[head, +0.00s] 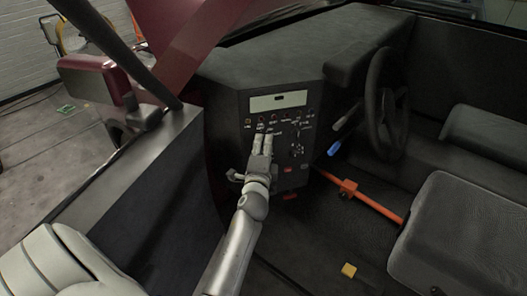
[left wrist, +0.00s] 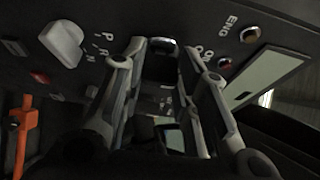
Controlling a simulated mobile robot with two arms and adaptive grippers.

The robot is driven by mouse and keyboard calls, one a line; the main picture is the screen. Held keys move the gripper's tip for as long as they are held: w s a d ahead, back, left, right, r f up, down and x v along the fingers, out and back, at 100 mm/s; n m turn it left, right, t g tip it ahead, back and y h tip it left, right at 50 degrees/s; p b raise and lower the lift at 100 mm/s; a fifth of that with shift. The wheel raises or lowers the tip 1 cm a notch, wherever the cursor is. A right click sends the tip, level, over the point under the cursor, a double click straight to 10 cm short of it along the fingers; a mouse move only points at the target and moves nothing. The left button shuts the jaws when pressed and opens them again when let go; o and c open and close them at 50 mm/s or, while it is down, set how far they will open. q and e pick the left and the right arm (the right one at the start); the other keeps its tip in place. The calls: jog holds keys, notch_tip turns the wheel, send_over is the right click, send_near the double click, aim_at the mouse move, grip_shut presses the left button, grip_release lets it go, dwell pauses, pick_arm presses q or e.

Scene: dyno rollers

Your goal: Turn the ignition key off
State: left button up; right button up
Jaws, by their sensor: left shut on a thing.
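My left gripper (head: 262,137) reaches the dark control panel (head: 238,160) of the vehicle's dash from below. In the left wrist view my two gripper fingers (left wrist: 163,55) stand on either side of a small dark part with a metallic top (left wrist: 162,44). They are shut on it. It sits where the ignition key would be, but its shape is mostly hidden by the fingers, so its turned angle cannot be told. In the head view the fingers cover that spot on the panel. My right gripper is not in view.
Several small buttons line the panel, one beside an ENG label (left wrist: 249,34). A pale selector knob (left wrist: 62,43) with P, R, N marks is nearby. A steering wheel (head: 385,100), a blue-tipped lever (head: 335,148), an orange bar (head: 375,204) and a seat (head: 460,240) lie to the right.

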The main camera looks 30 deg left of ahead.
pick_arm(q)
jog(key=shift+o, duration=0.2)
jog(key=shift+r, duration=0.1)
jog(key=o, duration=1)
jog(key=shift+a, duration=0.1)
